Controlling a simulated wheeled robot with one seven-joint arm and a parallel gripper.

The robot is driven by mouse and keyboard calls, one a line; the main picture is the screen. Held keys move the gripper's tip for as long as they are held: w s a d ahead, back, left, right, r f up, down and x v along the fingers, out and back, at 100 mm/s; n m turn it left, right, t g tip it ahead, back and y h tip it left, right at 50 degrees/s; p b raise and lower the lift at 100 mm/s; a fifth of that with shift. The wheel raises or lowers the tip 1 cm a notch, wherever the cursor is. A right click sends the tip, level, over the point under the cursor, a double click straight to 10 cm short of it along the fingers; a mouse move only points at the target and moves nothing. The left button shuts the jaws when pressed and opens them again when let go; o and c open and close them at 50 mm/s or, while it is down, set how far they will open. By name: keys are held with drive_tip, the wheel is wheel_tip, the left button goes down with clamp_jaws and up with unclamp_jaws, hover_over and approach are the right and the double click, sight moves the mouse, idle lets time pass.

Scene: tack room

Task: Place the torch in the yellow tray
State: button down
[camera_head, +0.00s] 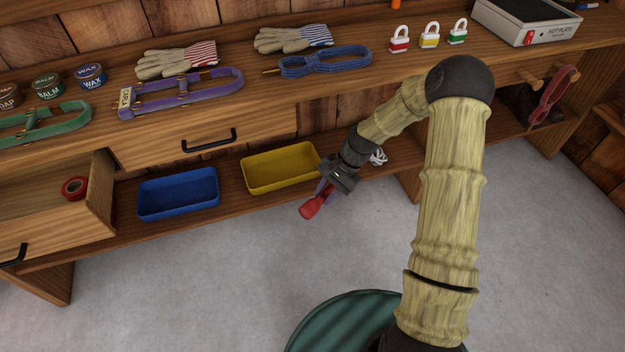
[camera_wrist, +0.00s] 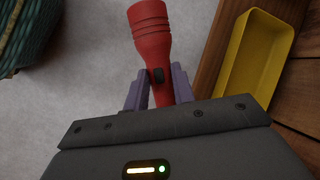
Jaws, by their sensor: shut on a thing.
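The red torch (camera_head: 314,205) is held in my gripper (camera_head: 328,189), out in front of the lower shelf and above the grey floor. In the wrist view the torch (camera_wrist: 151,40) points away from the gripper, its wide ribbed head outermost and a black button on its side. The purple fingers of my gripper (camera_wrist: 159,90) are shut on the torch body from both sides. The yellow tray (camera_head: 282,184) sits on the lower shelf, left of and behind the gripper, and looks empty. In the wrist view the yellow tray (camera_wrist: 273,20) lies right of the torch, apart from it.
A blue tray (camera_head: 178,212) stands left of the yellow one on the lower shelf (camera_head: 228,202). An open drawer (camera_head: 97,210) at the left holds a red tape roll (camera_head: 74,187). The bench top (camera_head: 270,90) above overhangs the shelf. A white cable-like item (camera_head: 378,158) lies behind my arm.

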drive_tip(key=d+r+n+g+h+p, duration=0.2)
drive_tip(key=d+r+n, duration=0.4)
drive_tip(key=d, duration=0.3)
drive_tip(key=shift+s+r+n+g+p, duration=0.15)
drive_tip(key=shift+r+n+g+p, duration=0.25)
drive_tip(key=shift+n, duration=0.5)
drive_tip(key=shift+f, duration=0.15)
